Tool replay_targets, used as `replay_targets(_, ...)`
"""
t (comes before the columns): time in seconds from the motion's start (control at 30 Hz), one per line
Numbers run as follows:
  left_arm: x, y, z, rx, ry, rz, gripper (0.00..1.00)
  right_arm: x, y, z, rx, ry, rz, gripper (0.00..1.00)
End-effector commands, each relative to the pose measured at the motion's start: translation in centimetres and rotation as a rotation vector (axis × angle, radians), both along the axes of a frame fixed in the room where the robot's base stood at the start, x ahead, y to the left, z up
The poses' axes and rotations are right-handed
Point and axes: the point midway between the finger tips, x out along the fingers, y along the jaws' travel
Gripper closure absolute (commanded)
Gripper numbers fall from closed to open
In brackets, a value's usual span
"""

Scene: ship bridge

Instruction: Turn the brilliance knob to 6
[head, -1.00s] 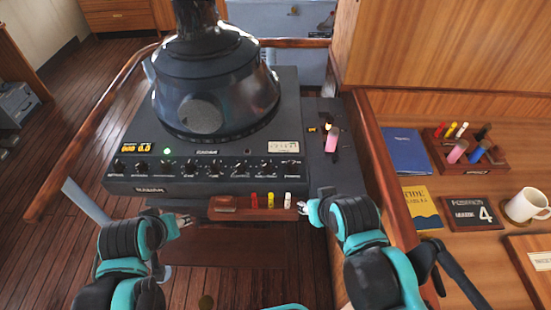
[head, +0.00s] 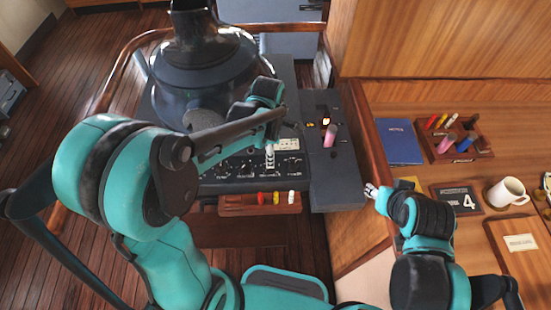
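The radar console (head: 333,180) has a row of small black knobs (head: 239,167) along its front panel. Their labels are too small to read, so I cannot tell which is the brilliance knob or where it points. My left arm reaches across the console and hides the panel's left part and its display. My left gripper (head: 270,166) points down at the right part of the knob row. I cannot tell whether its fingers touch a knob or how far apart they are. My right gripper (head: 370,190) is off the console's right side, away from the knobs; its finger gap is unclear.
A wooden tray (head: 232,204) with red, yellow and white markers hangs at the console's front. A pink object (head: 330,134) stands on the console's right side. A wooden rail (head: 376,160) separates the console from a desk with a blue book (head: 398,142) and white mug (head: 506,191).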

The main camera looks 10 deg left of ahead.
Motion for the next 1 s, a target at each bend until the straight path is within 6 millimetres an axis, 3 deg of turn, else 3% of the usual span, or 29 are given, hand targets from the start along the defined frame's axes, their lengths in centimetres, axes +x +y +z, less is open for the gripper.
replay_targets(0.1, 0.1, 0.0, -2.3, 0.000, -0.001, -0.001, 0.54, 0.0, 0.0, -0.7, 0.000, 0.000, 0.000, 0.60)
replay_targets(0.3, 0.1, 0.0, -4.8, 0.000, -0.002, -0.002, 0.54, 0.0, 0.0, -1.1, 0.000, 0.000, 0.000, 0.60)
replay_targets(0.67, 0.0, 0.0, -5.4, 0.000, -0.002, -0.003, 0.54, 0.0, 0.0, -1.2, 0.000, 0.000, 0.000, 0.60)
replay_targets(0.83, 0.0, 0.0, -5.4, 0.000, -0.002, -0.003, 0.96, 0.0, 0.0, -1.2, 0.000, 0.000, 0.000, 0.60)
replay_targets(1.0, 0.0, 0.0, -5.4, 0.000, -0.002, -0.003, 1.00, 0.0, 0.0, -1.2, 0.000, 0.000, 0.000, 0.60)
